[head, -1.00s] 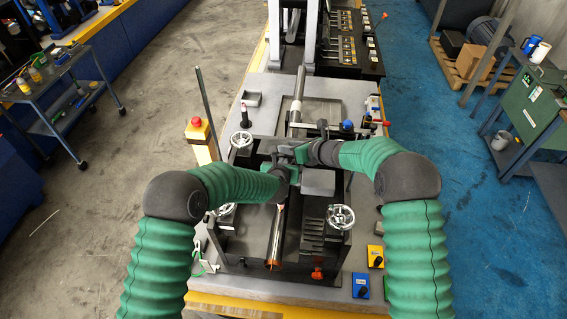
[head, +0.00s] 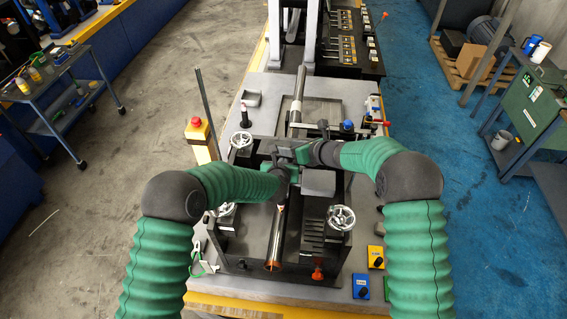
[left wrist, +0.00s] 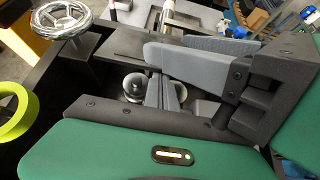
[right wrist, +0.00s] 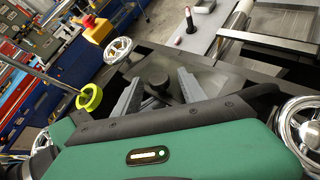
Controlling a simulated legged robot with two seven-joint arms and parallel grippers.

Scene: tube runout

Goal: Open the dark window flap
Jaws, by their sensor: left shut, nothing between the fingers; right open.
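The dark window flap is hard to single out. A dark grey panel (head: 318,182) lies right of the tube in the machine's middle, close to both hands. In the right wrist view a dark plate (right wrist: 222,84) with a round black knob (right wrist: 157,80) lies ahead. My right gripper (right wrist: 158,88) is open, and the knob shows between its fingers; I cannot tell whether they touch it. My left gripper (left wrist: 168,92) is shut and empty over the machine, close to the right gripper's grey fingers. In the head view the hands meet above the tube and hide what is below.
A long tube (head: 279,230) runs through the machine. Handwheels (head: 340,217) stand at its corners. An emergency stop (head: 197,127) is on the left. Yellow (head: 375,257) and blue (head: 361,286) boxes sit at the front right. A yellow-green ring (right wrist: 89,97) shows in the wrist views.

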